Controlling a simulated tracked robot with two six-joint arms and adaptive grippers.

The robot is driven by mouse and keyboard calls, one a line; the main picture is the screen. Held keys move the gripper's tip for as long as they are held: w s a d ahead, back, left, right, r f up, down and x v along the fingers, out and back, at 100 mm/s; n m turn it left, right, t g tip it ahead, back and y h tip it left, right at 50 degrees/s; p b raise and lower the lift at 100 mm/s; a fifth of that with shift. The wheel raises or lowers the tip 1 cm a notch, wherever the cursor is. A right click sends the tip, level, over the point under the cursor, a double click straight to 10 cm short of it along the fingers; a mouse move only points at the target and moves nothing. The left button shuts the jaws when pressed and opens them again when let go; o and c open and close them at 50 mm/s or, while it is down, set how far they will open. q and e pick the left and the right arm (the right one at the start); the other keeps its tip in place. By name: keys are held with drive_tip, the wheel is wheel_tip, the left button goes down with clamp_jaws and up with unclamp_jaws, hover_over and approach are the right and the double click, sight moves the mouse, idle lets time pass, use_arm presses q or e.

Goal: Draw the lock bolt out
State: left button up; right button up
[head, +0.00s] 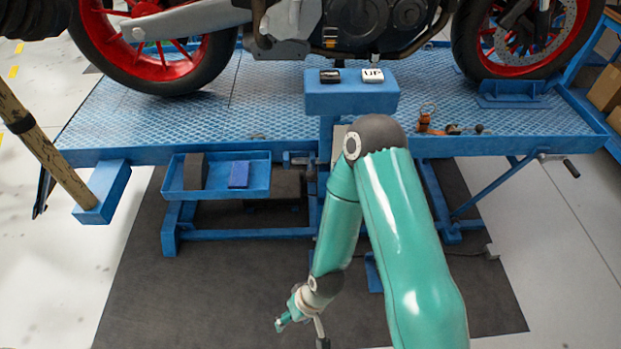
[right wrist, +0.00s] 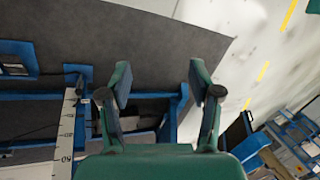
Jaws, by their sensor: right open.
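A small dark and metal fitting (head: 300,160), which may be the lock bolt, sits in a blue bracket under the lift table's front edge, right of the tray. At this size I cannot tell whether it is in or out. My right gripper (head: 301,331) hangs low over the dark mat, below and apart from that fitting. In the right wrist view its two fingers (right wrist: 160,86) are spread with nothing between them. Blue frame parts show beyond the fingers there, with a small dark fitting (right wrist: 76,80) left of them by the top of a marked scale. My left gripper is not in view.
A motorcycle (head: 350,30) stands on the blue lift table (head: 270,95). A pedestal (head: 350,95) carries two switches. A blue tray (head: 255,187) hangs at the front left. A wooden-looking pole (head: 45,150) rises at left. A crank handle (head: 560,163) sticks out at right. The dark mat (head: 200,290) is mostly clear.

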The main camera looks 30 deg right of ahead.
drive_tip(key=w+d+f+t+h+b, duration=0.1)
drive_tip(key=w+d+f+t+b, duration=0.3)
drive_tip(key=w+b, duration=0.4)
drive_tip(key=m+t+h+b, duration=0.4)
drive_tip(key=t+h+b, duration=0.65)
drive_tip(key=b, duration=1.85)
approach(313, 180)
drive_tip(key=shift+t+y, duration=0.65)
drive_tip(key=shift+y, duration=0.1)
drive_tip(key=x, duration=0.4)
drive_tip(key=b+x, duration=0.1)
drive_tip(key=x, duration=0.2)
drive_tip(key=d+x, duration=0.1)
drive_tip(key=x, duration=0.3)
drive_tip(key=shift+w+d+f, duration=0.1)
drive_tip(key=shift+w+f, duration=0.05)
drive_tip(key=shift+f, duration=0.15)
clamp_jaws()
